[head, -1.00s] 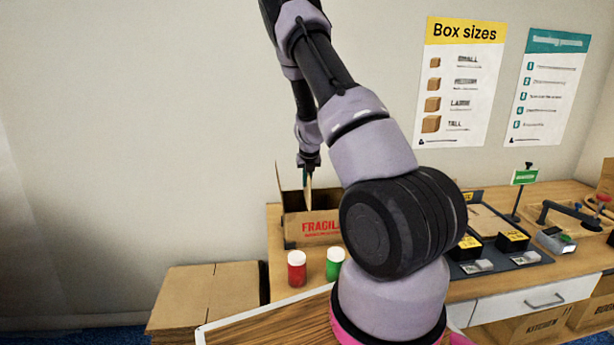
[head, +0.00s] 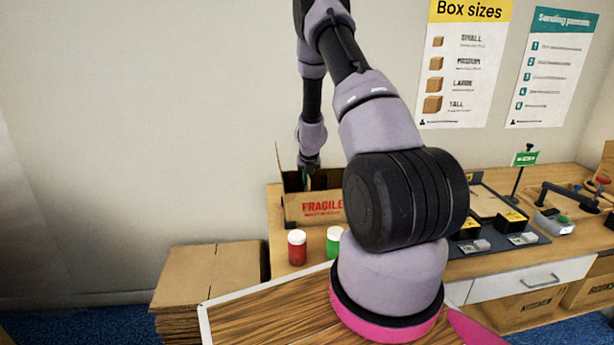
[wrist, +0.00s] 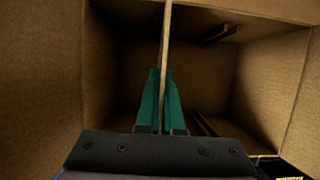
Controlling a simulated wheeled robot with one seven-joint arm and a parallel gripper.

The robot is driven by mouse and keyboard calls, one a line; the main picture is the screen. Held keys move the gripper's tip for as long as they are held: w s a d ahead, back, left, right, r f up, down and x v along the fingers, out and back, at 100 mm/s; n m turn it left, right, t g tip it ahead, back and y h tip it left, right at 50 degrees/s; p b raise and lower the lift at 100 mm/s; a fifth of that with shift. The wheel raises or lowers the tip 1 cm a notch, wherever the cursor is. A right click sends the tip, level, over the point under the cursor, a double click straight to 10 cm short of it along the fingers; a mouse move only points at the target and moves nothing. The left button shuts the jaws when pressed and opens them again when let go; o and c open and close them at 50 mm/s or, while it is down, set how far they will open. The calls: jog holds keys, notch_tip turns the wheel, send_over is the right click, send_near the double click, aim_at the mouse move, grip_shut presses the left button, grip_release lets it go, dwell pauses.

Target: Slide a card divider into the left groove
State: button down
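The open carton (head: 314,207), marked FRAGILE in red, stands on the bench in the head view. My gripper (wrist: 161,75) is inside its mouth, pointing down. In the wrist view its two teal fingers are shut on a thin card divider (wrist: 166,35), seen edge-on between them. The divider stands upright inside the carton, with open space on both sides. Dark strips (wrist: 217,34) show on the carton's inside, right of the divider. The left groove and the divider's lower edge are hidden, so I cannot tell whether the divider sits in the groove.
A red jar (head: 297,247) and a green jar (head: 334,242) with white lids stand in front of the carton. Flat cardboard (head: 210,275) is stacked at the left. A dark tray (head: 500,247) with small boxes lies to the right.

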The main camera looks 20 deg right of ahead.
jog(key=shift+f, duration=1.65)
jog(key=c, duration=1)
grip_release()
jog(key=shift+r, duration=0.1)
jog(key=d+v, duration=0.1)
jog(key=v, duration=0.5)
send_near(307, 188)
jog(key=shift+w+d, duration=0.3)
jog(key=shift+w, duration=0.3)
